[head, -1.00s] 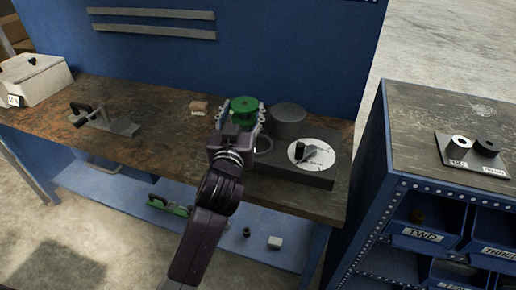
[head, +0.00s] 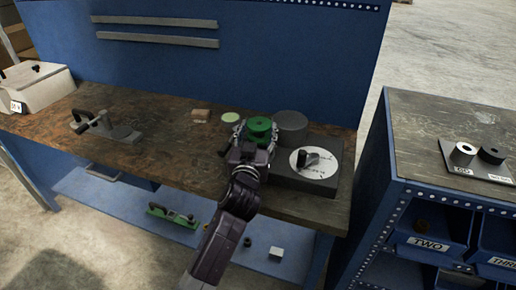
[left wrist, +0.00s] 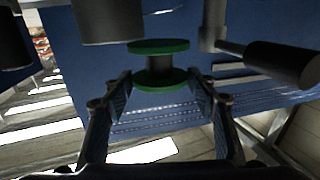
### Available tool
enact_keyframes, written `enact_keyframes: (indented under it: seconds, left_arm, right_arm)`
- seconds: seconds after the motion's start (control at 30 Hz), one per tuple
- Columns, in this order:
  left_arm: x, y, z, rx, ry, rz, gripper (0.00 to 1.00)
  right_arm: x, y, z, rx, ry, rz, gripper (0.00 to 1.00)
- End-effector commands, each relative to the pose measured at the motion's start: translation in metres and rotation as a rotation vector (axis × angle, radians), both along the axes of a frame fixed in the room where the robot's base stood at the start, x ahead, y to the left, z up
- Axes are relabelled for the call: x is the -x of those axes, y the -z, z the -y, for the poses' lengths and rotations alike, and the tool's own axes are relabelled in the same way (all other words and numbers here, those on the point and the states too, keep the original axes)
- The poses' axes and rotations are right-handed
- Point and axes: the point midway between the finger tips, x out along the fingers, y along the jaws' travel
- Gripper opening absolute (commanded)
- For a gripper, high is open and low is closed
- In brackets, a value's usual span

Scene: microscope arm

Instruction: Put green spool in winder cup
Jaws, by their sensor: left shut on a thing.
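The green spool (head: 260,127) is held between the fingers of my left gripper (head: 254,140), above the left part of the winder base (head: 303,181). In the left wrist view the spool (left wrist: 160,68) sits upright between the two fingertips (left wrist: 160,88). The dark base carries a large grey cylinder (head: 292,126) and a white dial (head: 314,162) with a black knob. The spool is just left of the grey cylinder; I cannot tell whether they touch. The round opening at the base's left is hidden behind my gripper. My right gripper is out of view.
A pale green disc (head: 230,117) and a small tan block (head: 201,115) lie left of the spool on the workbench (head: 165,137). A clamp-like tool (head: 105,127) and white box (head: 38,86) are farther left. A blue panel (head: 265,60) stands behind.

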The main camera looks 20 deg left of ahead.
Motion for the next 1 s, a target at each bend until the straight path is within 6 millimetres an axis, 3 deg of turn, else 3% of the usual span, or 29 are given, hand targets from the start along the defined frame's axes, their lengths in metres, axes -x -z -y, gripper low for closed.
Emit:
enact_keyframes:
  seconds: [0.47, 0.9, 0.93, 1.0]
  left_arm:
    - [0.000, 0.060, 0.000, 0.001, 0.000, -0.001, 0.27]
    - [0.000, 0.068, 0.000, 0.001, 0.001, 0.002, 0.27]
    - [0.000, 0.067, 0.000, 0.000, 0.000, 0.002, 0.55]
    - [0.000, 0.066, 0.000, 0.000, 0.000, 0.001, 0.62]
  right_arm:
    - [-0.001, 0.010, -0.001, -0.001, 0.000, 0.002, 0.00]
    - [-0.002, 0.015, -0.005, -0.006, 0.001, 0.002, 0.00]
    - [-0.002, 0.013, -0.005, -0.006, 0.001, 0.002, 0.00]
    - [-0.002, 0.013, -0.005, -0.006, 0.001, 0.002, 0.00]
